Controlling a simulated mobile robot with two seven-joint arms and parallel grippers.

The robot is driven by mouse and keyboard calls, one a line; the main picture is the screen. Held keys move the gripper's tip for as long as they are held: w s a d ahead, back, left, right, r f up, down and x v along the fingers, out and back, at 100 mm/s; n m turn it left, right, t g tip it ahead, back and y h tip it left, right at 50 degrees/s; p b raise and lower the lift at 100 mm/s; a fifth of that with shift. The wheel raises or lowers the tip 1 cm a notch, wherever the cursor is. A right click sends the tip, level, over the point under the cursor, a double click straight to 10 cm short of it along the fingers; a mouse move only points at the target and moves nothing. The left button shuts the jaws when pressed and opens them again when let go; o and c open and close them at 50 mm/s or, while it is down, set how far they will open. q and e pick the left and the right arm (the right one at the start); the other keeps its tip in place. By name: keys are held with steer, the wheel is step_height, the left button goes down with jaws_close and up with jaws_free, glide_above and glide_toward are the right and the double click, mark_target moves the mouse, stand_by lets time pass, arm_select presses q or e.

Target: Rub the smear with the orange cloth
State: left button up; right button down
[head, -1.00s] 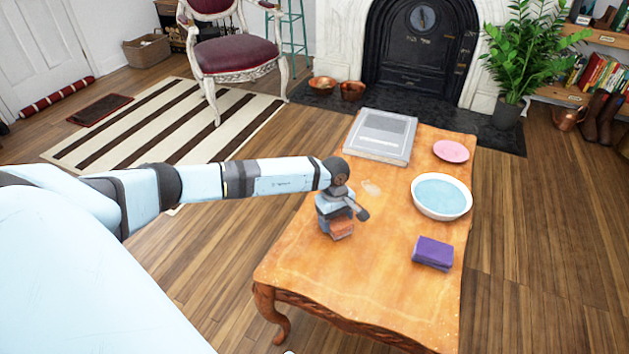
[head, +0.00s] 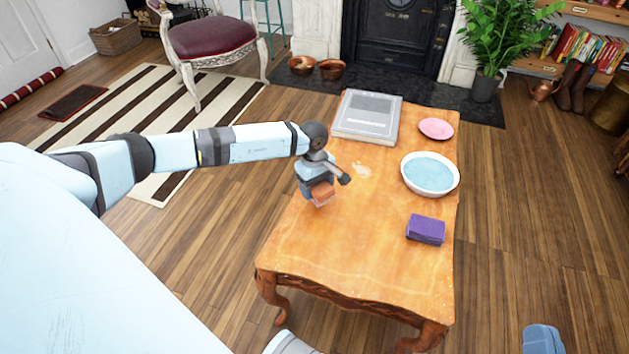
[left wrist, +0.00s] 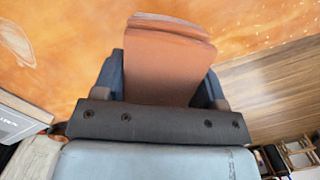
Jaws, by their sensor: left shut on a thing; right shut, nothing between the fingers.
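The smear (head: 362,170) is a pale whitish patch on the orange-brown wooden table (head: 330,250), between the book and the bowl. It also shows at the upper left of the left wrist view (left wrist: 16,42). My left gripper (head: 320,191) is shut on the folded orange cloth (head: 323,194), left of and nearer than the smear, by the table's left edge. The cloth fills the space between the fingers in the left wrist view (left wrist: 168,68). I cannot tell whether it touches the table. A blue-grey part of my right gripper (head: 543,339) shows at the bottom right, shut and empty.
A grey book (head: 368,117) lies at the table's far end, beside a pink plate (head: 436,128). A white bowl of blue water (head: 430,174) and a purple sponge-like block (head: 426,229) stand along the right side. The table's near part is clear.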

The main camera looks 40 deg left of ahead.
arm_select(q)
steer(key=shift+r+p, duration=0.55)
steer(key=shift+r, duration=0.75)
